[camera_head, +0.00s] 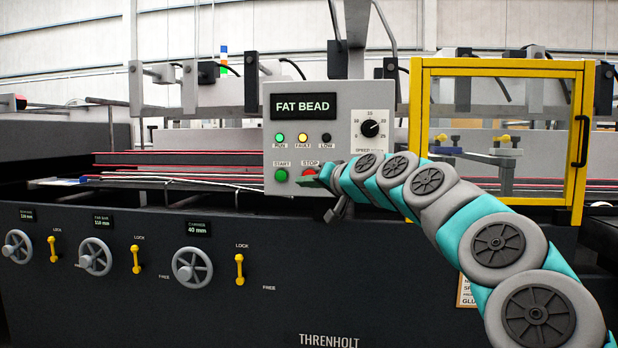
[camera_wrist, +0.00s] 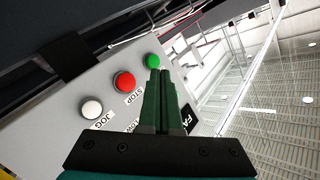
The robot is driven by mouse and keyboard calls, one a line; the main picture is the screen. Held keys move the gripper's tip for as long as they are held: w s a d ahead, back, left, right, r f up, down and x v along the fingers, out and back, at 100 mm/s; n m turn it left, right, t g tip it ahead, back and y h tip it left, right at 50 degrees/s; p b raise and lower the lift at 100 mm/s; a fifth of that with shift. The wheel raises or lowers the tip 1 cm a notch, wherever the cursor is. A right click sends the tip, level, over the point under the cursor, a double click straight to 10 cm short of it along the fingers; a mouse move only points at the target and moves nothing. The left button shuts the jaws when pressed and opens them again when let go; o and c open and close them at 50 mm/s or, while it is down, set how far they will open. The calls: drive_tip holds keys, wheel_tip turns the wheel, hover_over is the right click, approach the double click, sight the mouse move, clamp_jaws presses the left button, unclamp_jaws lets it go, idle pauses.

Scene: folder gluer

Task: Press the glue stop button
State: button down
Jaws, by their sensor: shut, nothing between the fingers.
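The control panel (camera_head: 345,100) reads FAT BEAD. Its red STOP button (camera_head: 308,172) is partly hidden behind my gripper (camera_head: 318,180). The green START button (camera_head: 281,175) is just left of it. In the wrist view the red STOP button (camera_wrist: 124,81) shows in full, between the white JOG button (camera_wrist: 92,107) and the green START button (camera_wrist: 153,61). My gripper's dark green fingers (camera_wrist: 159,74) are shut and empty, with tips overlapping the edge of the START button in that view. I cannot tell whether they touch the panel. JOG is hidden in the head view.
A green RUN lamp and a yellow FAULT lamp (camera_head: 303,137) are lit; LOW is dark. A speed dial (camera_head: 370,129) is at the panel's right. A yellow-framed guard (camera_head: 415,110) stands right of it. Handwheels (camera_head: 192,267) and yellow lock levers (camera_head: 239,269) line the lower front.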

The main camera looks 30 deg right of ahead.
drive_tip(key=w+d+p, duration=0.2)
drive_tip(key=w+d, duration=0.2)
drive_tip(key=w, duration=0.2)
drive_tip(key=shift+w+d+p, duration=0.25)
drive_tip(key=shift+w+p, duration=0.05)
drive_tip(key=shift+p, duration=0.05)
drive_tip(key=shift+w, duration=0.1)
idle(1.9)
drive_tip(key=shift+w+d, duration=0.25)
drive_tip(key=shift+w+d+p, duration=0.25)
drive_tip(key=shift+w+p, duration=0.15)
idle(0.9)
drive_tip(key=shift+s+f, duration=0.1)
drive_tip(key=shift+s+a+b, duration=0.5)
drive_tip(key=shift+s+b, duration=0.15)
drive_tip(key=shift+b, duration=0.1)
